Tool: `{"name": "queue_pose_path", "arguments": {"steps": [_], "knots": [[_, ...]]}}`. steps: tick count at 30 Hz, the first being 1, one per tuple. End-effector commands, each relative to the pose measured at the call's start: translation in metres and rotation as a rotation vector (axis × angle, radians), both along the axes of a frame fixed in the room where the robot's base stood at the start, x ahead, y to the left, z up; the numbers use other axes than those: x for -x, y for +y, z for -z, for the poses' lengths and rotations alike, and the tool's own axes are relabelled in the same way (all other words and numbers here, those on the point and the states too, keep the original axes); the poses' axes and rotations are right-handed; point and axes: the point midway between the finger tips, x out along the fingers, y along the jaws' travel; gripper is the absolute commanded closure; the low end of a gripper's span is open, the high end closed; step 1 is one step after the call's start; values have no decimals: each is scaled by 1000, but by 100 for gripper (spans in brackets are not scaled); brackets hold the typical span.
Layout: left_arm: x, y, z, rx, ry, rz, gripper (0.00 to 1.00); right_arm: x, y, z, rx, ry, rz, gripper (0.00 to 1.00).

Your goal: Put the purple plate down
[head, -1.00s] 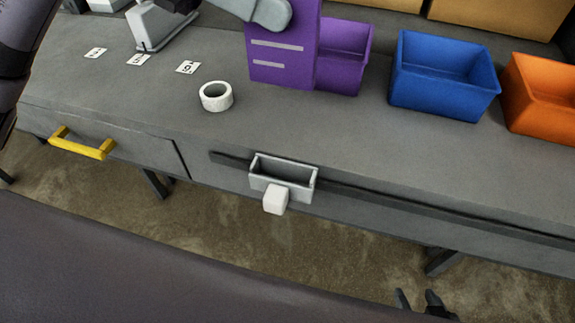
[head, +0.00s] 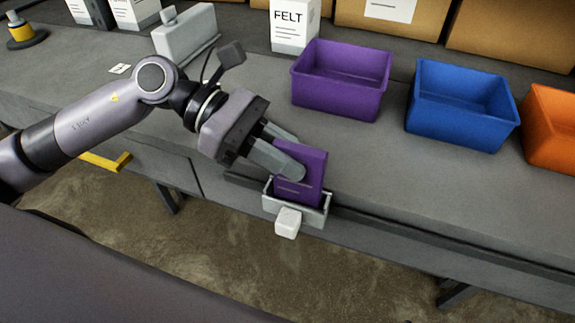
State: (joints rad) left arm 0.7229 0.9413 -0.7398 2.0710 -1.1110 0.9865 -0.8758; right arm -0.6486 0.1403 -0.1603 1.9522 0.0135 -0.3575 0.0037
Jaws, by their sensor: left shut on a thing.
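The purple plate (head: 311,179) is upright and slightly tilted in the head view, at the front edge of the bench. My left gripper (head: 288,160) is shut on its upper part, reaching in from the left. The plate's lower end is at the open top of a small grey holder (head: 314,215) fixed to the bench front, and appears to be inside it. Whether the plate touches the holder's bottom is hidden. My right gripper is not in view.
A purple bin (head: 338,101), a blue bin (head: 462,130) and an orange bin (head: 552,140) stand behind on the grey bench. A white block (head: 287,222) juts out from the holder's front. A yellow drawer handle (head: 110,161) is at left. Bench right of the plate is clear.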

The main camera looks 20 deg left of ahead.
Motion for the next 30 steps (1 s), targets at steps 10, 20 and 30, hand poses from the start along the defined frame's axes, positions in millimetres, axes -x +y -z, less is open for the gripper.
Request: {"name": "queue_pose_path", "arguments": {"steps": [10,20,30], "knots": [[0,0,28,0,-1,-1,100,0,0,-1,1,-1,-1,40],[0,0,31,0,-1,-1,61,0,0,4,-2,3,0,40],[0,0,30,0,0,-1,55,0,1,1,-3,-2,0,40]]}}
